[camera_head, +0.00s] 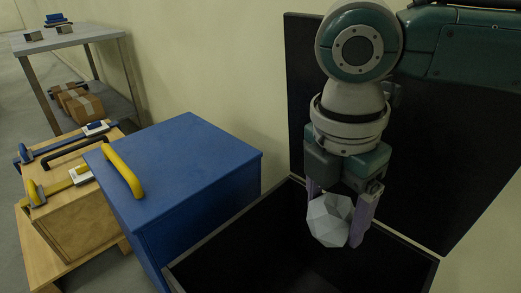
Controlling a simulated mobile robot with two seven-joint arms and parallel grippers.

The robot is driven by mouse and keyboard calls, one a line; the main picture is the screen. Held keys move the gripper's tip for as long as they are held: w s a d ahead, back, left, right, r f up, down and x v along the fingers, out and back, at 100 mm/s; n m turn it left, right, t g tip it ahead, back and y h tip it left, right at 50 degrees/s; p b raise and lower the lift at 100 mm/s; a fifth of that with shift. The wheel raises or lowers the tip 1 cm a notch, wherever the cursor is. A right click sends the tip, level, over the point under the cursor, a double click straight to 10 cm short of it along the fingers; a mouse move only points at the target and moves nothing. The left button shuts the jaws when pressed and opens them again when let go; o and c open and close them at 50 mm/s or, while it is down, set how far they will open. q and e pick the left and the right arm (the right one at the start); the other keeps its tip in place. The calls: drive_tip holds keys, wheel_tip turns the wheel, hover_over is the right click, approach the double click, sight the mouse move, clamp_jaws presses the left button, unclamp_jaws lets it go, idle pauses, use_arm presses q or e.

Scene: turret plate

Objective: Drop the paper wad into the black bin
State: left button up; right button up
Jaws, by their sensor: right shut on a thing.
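The paper wad (329,220) is a pale grey faceted ball. My right gripper (338,222) points down and is shut on it, with one purple finger on each side. The black bin (228,243) is a large open box with a dark inside, below the gripper. Its raised black lid (419,176) stands behind the gripper. The wad shows over the bin's opening; its exact height against the rim is hard to tell. My left gripper is not in view.
A blue box (190,160) with a yellow handle stands left of the bin, close to it. Left of that is a wooden case (78,220) with a black handle and clamps. A grey table (75,37) with cartons on its lower shelf stands at the back left by the wall.

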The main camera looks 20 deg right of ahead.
sight(324, 229)
use_arm(q)
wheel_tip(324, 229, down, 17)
drive_tip(key=b, duration=1.4)
use_arm(e)
wheel_tip(324, 229, down, 14)
drive_tip(key=w+n, duration=0.1)
drive_tip(key=n, duration=0.1)
drive_tip(key=shift+w+d+f+n, duration=0.2)
drive_tip(key=shift+d+n, duration=0.1)
drive_tip(key=shift+d, duration=0.15)
drive_tip(key=o, duration=1.2)
drive_tip(key=shift+c, duration=0.2)
drive_tip(key=r+p, duration=0.1)
drive_tip(key=r, duration=0.2)
drive_tip(key=r+p, duration=0.2)
drive_tip(key=r, duration=0.1)
drive_tip(key=a+r+p, duration=0.1)
drive_tip(key=r+p, duration=0.1)
drive_tip(key=r, duration=0.1)
drive_tip(key=shift+s+r, duration=0.2)
drive_tip(key=shift+s, duration=0.05)
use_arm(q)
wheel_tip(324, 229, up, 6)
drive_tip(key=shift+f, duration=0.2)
use_arm(e)
drive_tip(key=shift+a+r, duration=0.1)
drive_tip(key=shift+r, duration=0.15)
